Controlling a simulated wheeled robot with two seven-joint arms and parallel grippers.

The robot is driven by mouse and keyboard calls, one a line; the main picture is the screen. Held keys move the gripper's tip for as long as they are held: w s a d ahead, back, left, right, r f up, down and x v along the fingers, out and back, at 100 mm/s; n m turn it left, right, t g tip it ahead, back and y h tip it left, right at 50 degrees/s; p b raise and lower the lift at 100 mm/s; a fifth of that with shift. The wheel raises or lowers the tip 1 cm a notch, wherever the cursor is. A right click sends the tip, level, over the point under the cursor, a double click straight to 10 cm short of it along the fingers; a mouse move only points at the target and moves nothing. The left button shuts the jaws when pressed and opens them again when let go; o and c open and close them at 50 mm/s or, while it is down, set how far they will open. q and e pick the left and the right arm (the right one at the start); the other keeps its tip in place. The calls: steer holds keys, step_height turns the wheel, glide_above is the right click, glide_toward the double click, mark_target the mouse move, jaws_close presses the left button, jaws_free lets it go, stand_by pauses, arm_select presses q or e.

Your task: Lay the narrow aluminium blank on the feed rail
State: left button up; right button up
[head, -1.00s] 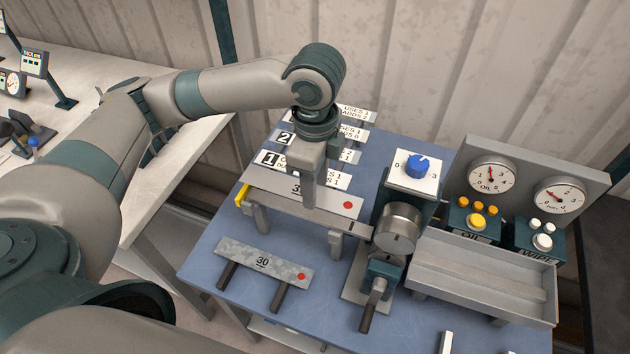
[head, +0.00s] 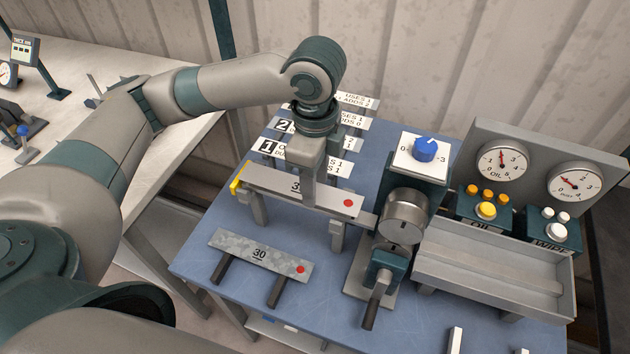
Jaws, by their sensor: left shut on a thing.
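The narrow aluminium blank (head: 265,182), a plain grey strip with a red dot at its right end and a partly hidden number, is in my left gripper (head: 309,200). The gripper is shut on it near the middle from above. The blank lies along the feed rail (head: 362,217), its left end close to the yellow stop (head: 237,178). It looks level and at or just above the rail top; I cannot tell whether it touches. A mottled grey blank (head: 240,247) marked 30, with a red dot, lies on two dark bars in front. My right gripper is not in view.
Right of the rail stand a round metal drum (head: 405,212), a blue knob (head: 424,149) and a crank handle (head: 375,300). A grey tray (head: 490,280) and a gauge panel (head: 535,160) are further right. Numbered label cards (head: 300,150) stand behind the rail.

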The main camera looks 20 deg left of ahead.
arm_select(q)
steer(key=shift+f, duration=1.2)
steer(key=shift+f, duration=0.15)
steer(key=shift+f, duration=0.15)
stand_by(0.3)
steer(key=o, duration=1.1)
